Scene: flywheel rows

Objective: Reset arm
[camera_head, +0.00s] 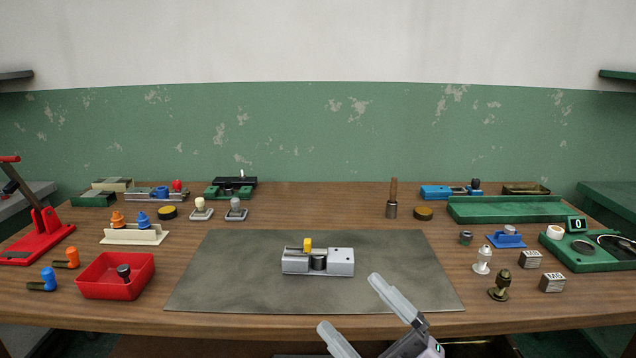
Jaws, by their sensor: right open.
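My right gripper (357,314) shows at the bottom centre of the head view, at the front edge of the grey mat (230,270). Its two pale fingers are spread apart with nothing between them. It is in front of and to the right of a small grey fixture (341,262) on the mat and apart from it. My left gripper is not in view.
A red bin (116,287) with a dark-topped piece stands at the left, near a red lever press (40,240). A green tray (510,209) lies at the back right. Stamps and metal blocks (552,283) stand right of the mat. The mat around the fixture is clear.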

